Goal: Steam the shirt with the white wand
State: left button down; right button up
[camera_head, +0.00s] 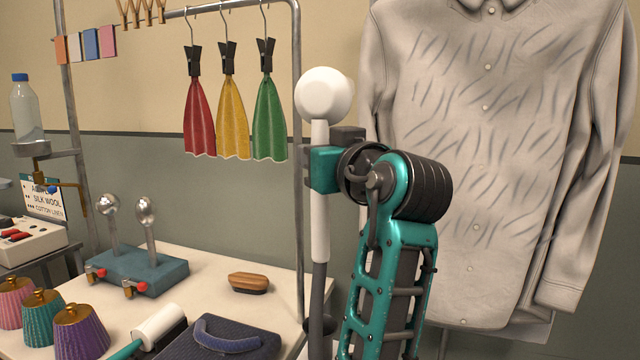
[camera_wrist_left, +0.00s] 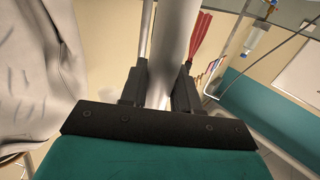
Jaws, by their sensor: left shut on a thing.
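The white wand (camera_head: 319,220) stands nearly upright in the head view, with a round white head (camera_head: 323,94) on top and a dark hose below. My left gripper (camera_head: 322,167) is shut around its shaft. In the left wrist view the wand (camera_wrist_left: 172,45) runs up between the jaws (camera_wrist_left: 158,90). The shirt (camera_head: 490,150) hangs at the right, pale grey and buttoned, with many dark crease marks across chest and body. The wand head is left of the shirt and appears apart from it. My left arm hides part of the shirt's left side. My right gripper is not in view.
A rail post (camera_head: 298,200) rises behind the wand. Red (camera_head: 200,115), yellow (camera_head: 234,115) and green (camera_head: 269,115) cloths hang from it. The cream table (camera_head: 215,275) holds a brush (camera_head: 249,283), a teal stand (camera_head: 135,270), a lint roller (camera_head: 158,327) and several ribbed cones (camera_head: 80,335).

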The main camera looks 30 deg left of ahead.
aim_at(324, 85)
pick_arm(q)
jog(key=shift+r+p, duration=1.8)
jog(key=shift+r, duration=3.1)
